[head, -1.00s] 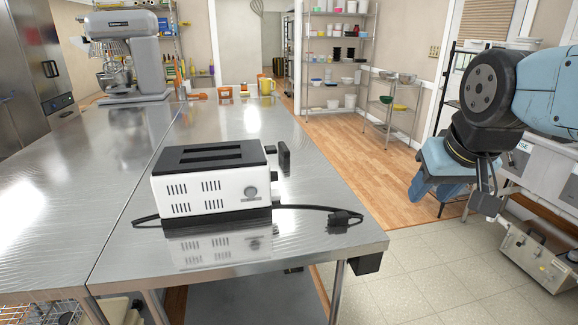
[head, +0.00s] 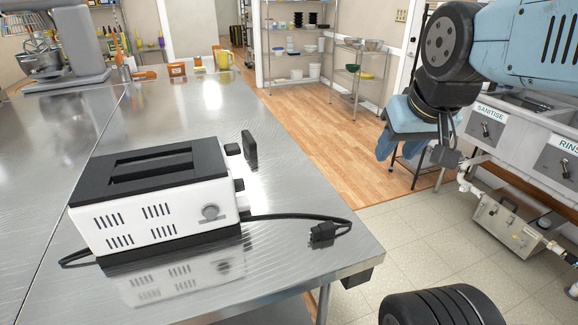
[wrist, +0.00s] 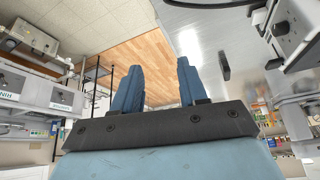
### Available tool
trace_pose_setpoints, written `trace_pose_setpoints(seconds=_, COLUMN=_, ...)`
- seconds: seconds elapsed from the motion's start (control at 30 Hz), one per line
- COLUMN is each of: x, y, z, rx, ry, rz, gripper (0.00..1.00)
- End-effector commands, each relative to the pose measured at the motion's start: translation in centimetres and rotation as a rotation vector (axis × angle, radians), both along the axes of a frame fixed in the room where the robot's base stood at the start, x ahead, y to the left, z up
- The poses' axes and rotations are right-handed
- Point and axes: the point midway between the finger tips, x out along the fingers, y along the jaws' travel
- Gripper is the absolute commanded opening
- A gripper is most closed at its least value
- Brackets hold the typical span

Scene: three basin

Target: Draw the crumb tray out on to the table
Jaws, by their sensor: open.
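A white toaster (head: 155,205) with a black top and black base stands on the steel table (head: 290,240), at the left in the head view. It also shows at the upper right edge of the wrist view (wrist: 291,32). The crumb tray cannot be told apart from the toaster's dark base. A black upright plate (head: 249,149) and small black knobs show at the toaster's right end. My gripper (head: 389,148) is off the table's right side, apart from the toaster. In the wrist view its two blue fingers (wrist: 158,80) are apart, with nothing between them.
The toaster's black cord and plug (head: 323,232) lie on the table near its right edge. Table space right of the toaster is otherwise clear. A stand mixer (head: 70,45) and mugs stand farther back. A sink unit (head: 520,125) is at the right.

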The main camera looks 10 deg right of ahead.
Motion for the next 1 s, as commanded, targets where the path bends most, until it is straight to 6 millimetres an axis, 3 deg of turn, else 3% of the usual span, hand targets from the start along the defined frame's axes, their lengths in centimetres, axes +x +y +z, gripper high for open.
trace_pose_setpoints(seconds=0.07, x=0.0, y=0.0, z=0.0, rx=0.0, ry=0.0, rz=0.0, gripper=0.43)
trace_pose_setpoints(seconds=0.27, x=0.5, y=0.4, z=-0.3, rx=0.029, ry=0.031, rz=-0.015, gripper=0.62)
trace_pose_setpoints(seconds=0.47, x=2.4, y=1.8, z=-2.1, rx=0.155, ry=0.174, rz=-0.087, gripper=0.81)
trace_pose_setpoints(seconds=1.0, x=9.4, y=8.5, z=-8.0, rx=0.571, ry=0.684, rz=-0.404, gripper=0.81)
